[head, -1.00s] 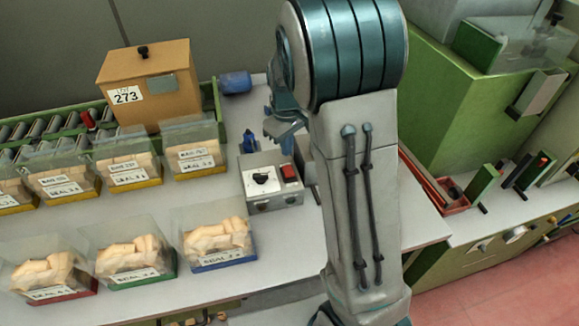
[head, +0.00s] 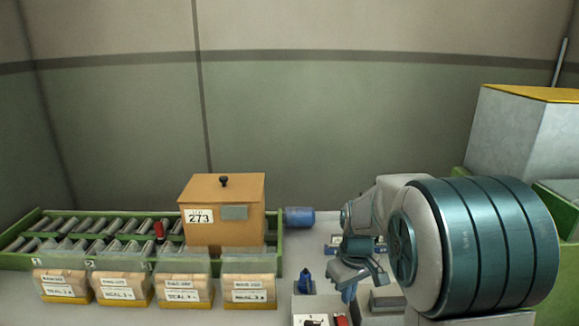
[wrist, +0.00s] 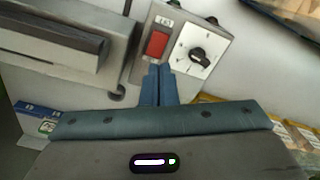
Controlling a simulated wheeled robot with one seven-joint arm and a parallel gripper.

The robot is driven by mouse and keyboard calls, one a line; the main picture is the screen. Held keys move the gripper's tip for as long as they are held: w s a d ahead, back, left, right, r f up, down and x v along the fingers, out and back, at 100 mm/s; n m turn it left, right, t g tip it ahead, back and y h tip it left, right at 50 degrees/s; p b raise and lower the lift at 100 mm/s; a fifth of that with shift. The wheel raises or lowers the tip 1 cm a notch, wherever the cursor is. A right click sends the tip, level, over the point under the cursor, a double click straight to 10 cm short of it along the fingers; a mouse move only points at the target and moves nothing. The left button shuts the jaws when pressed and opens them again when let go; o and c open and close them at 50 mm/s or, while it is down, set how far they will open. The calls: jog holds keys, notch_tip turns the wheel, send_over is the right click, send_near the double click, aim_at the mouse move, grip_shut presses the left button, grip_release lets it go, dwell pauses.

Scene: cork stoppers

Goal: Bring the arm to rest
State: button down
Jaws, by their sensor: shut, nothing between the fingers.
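My gripper (head: 348,291) hangs at the end of my folded arm, right of the blue clamp-like piece in the head view. In the wrist view its two blue fingers (wrist: 157,84) are pressed together with nothing between them. They point toward the grey control box (wrist: 180,45), which has a red switch (wrist: 158,43) and a black knob (wrist: 198,55). Whether the fingertips touch the box cannot be told. My large teal-banded arm joint fills the lower right of the head view.
Several clear bins of corks (head: 182,288) line the bench. A blue cylinder (head: 299,217) lies beside the brown box.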

jog(key=s+r+m+t, duration=0.1)
jog(key=s+r+m, duration=0.1)
jog(key=s, duration=0.7)
jog(key=s+r+m+t, duration=0.1)
jog(key=s+r+m, duration=0.2)
jog(key=s, duration=0.7)
jog(key=shift+s+r+t, duration=0.3)
jog(key=shift+r, duration=0.6)
